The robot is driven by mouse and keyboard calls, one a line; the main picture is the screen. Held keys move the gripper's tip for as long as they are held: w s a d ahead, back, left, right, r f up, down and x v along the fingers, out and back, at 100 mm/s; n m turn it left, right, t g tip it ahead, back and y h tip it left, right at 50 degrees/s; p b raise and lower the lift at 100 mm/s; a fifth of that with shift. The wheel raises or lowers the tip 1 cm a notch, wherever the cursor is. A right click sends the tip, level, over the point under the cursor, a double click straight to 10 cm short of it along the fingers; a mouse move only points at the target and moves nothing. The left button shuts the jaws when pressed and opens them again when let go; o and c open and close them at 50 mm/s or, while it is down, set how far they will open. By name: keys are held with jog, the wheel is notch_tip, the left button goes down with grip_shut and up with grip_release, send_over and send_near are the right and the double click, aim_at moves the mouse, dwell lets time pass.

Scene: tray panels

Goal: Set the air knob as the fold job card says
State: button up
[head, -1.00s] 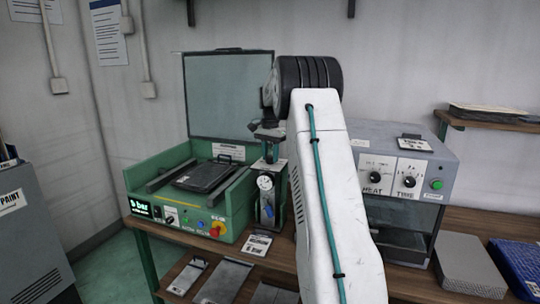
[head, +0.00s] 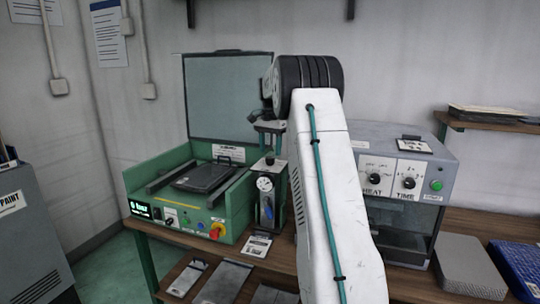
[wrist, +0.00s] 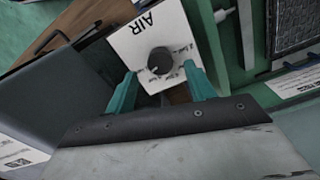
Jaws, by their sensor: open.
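The black air knob (wrist: 160,60) sits on a white plate marked AIR (wrist: 143,32) in the wrist view. Its pale pointer mark seems to face the lower left of that picture; the scale is too small to read surely. In the head view the knob (head: 269,160) tops a small unit with a round gauge (head: 264,183), beside the green machine. My gripper (wrist: 159,72) is open, with its teal fingers apart either side of the knob in the picture. In the head view my gripper (head: 269,128) hangs above the knob with a gap. I cannot tell which card is the fold card.
The green press (head: 190,195) with a lit bar display stands left of the unit. A grey oven (head: 395,195) with HEAT and TIME knobs stands right, partly behind my arm. Small cards lie before the unit (head: 257,246) and on the oven (head: 411,145); their text is unreadable.

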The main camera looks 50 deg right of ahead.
aim_at(270, 157)
jog(key=shift+r, duration=2.2)
jog(key=shift+f+n, duration=0.1)
jog(key=shift+n, duration=0.2)
jog(key=shift+n+g+y, duration=0.3)
jog(key=shift+n, duration=0.5)
jog(key=f, duration=0.1)
jog(key=s+a+f, duration=0.1)
jog(key=s+f, duration=0.1)
jog(key=f, duration=0.1)
jog(key=shift+a, duration=0.4)
jog(key=s+a+r+n, duration=0.1)
jog(key=s+a+n, duration=0.45)
jog(key=a, duration=0.75)
jog(key=s+a+r+n, duration=0.1)
jog(key=s+a+n, duration=0.1)
jog(key=s+a, duration=0.9)
jog(key=s+a+f+n+t, duration=0.2)
jog(key=s+a+n, duration=0.4)
jog(key=s+a, duration=1.1)
jog(key=shift+a+f+n, duration=0.35)
jog(key=shift+a+f, duration=0.35)
jog(key=shift+a, duration=0.25)
